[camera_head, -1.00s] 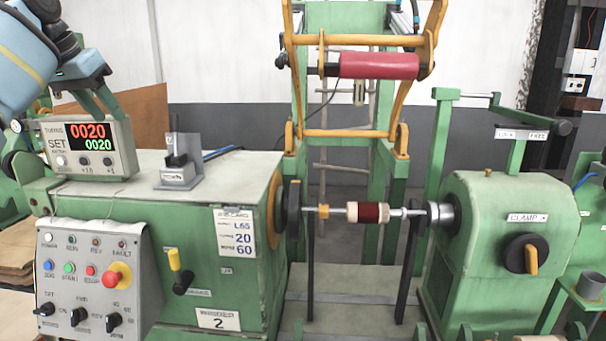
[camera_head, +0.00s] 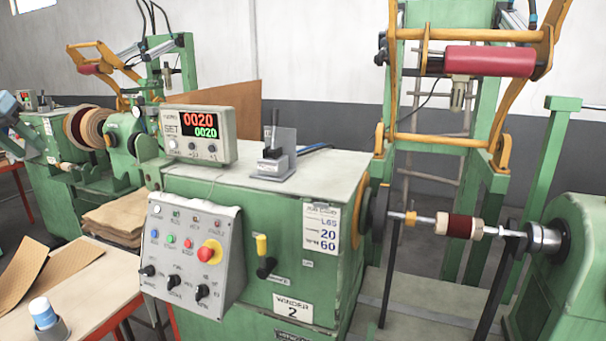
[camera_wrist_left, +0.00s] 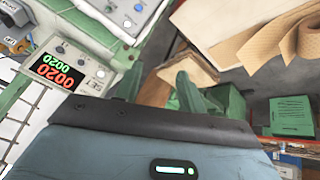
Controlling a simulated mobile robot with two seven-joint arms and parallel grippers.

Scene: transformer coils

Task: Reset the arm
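My left gripper (camera_wrist_left: 158,86) shows in the left wrist view, with two green fingers standing apart and nothing between them. In the head view only a small blue-grey piece of what looks like my left arm shows at the left edge, and its fingers cannot be made out there. In the wrist view the gripper is over the area beside the winder, with the counter display (camera_wrist_left: 60,72) to its left. The counter (camera_head: 198,133) reads 0020 in red and green. My right gripper is in neither view.
The green winder (camera_head: 310,210) carries a grey control panel (camera_head: 190,250) with a red stop button. A dark red coil (camera_head: 461,226) sits on its shaft. Brown sheets (camera_head: 60,270) and a blue-and-white container (camera_head: 45,315) are on a table at front left. Another winder stands behind.

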